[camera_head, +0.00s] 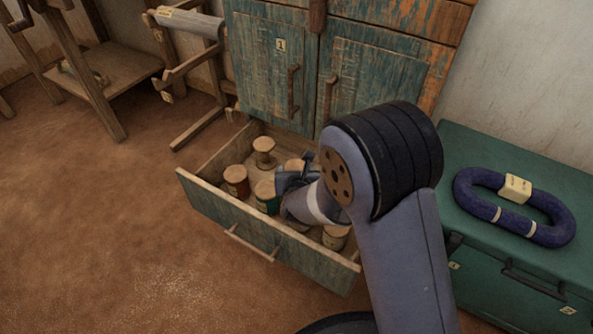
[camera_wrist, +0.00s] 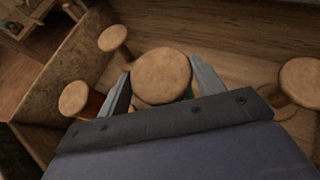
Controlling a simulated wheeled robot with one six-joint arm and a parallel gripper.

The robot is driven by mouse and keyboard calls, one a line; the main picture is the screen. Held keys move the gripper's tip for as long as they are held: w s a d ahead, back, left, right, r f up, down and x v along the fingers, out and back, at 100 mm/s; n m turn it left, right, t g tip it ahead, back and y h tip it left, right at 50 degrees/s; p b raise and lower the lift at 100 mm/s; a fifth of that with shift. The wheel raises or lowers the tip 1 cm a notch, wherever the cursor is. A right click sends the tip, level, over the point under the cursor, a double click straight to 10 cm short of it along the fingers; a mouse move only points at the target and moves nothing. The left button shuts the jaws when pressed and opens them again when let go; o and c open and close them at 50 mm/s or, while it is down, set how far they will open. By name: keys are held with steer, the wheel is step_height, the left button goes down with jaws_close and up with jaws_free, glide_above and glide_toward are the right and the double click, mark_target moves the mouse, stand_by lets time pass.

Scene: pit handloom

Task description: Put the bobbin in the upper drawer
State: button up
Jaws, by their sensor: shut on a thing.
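My gripper (camera_head: 287,182) is down in the open drawer (camera_head: 225,224) at the foot of the cabinet. In the wrist view its two fingers are on either side of a bobbin (camera_wrist: 162,74) with a round wooden top, and are shut on it. A sliver of teal shows beneath that top. In the head view a green bobbin (camera_head: 265,196) is right beside the gripper; I cannot tell for sure that it is the held one. A red bobbin (camera_head: 236,181) and a pale bobbin (camera_head: 264,150) stand nearby. My arm hides part of the drawer.
The cabinet's worn teal doors (camera_head: 272,75) above the drawer are closed. A green chest (camera_head: 480,155) with a purple yarn loop (camera_head: 515,205) stands at right. A wooden frame with a grey roll (camera_head: 190,22) is at left. The floor at front left is clear.

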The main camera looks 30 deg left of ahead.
steer(key=o, duration=1.3)
steer(key=shift+r+p, duration=0.65)
steer(key=shift+p, duration=0.2)
steer(key=p+v, duration=0.2)
steer(key=v, duration=1)
steer(key=shift+f, duration=0.1)
